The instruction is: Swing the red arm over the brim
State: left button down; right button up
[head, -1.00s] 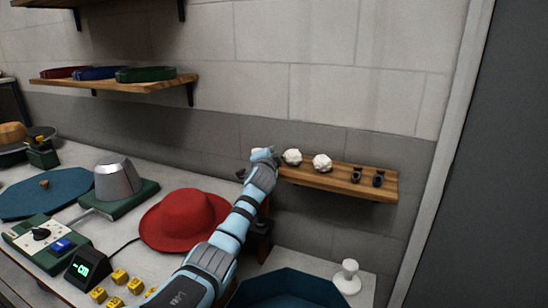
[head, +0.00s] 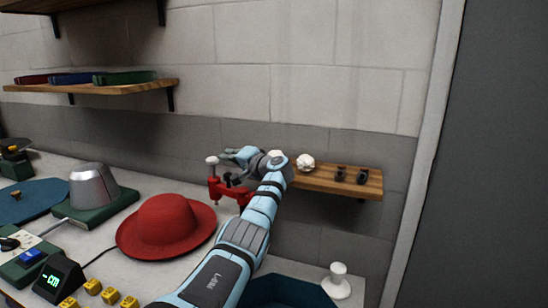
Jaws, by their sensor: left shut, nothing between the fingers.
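The red hat (head: 165,222) sits on the table with its brim spread around the crown. The red arm (head: 230,190) stands at the hat's right, behind my left arm. Its left end carries a white knob (head: 212,161) and shows just above and behind the brim's right edge. I cannot tell whether it is over the brim. My left gripper (head: 238,155) is shut and empty, just right of the knob and above the red arm. Whether they touch is unclear. The red arm's right end is hidden by my arm. My right gripper is out of view.
A wooden wall shelf (head: 325,178) with white puffs and dark small items is close behind my wrist. A grey metal form on a green base (head: 110,208), a display (head: 60,280) and yellow blocks stand left. A blue tray (head: 290,292) and white stand (head: 337,280) are front right.

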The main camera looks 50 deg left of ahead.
aim_at(212, 159)
pick_arm(q)
jog(key=shift+s+n+g+h+p, duration=0.35)
jog(key=shift+s+n+g, duration=0.45)
jog(key=shift+s+g, duration=0.35)
jog(key=shift+s+d, duration=0.2)
jog(key=shift+s+d+p, duration=0.25)
jog(key=shift+s+p, duration=0.2)
jog(key=shift+s, duration=0.3)
jog(key=shift+d, duration=0.1)
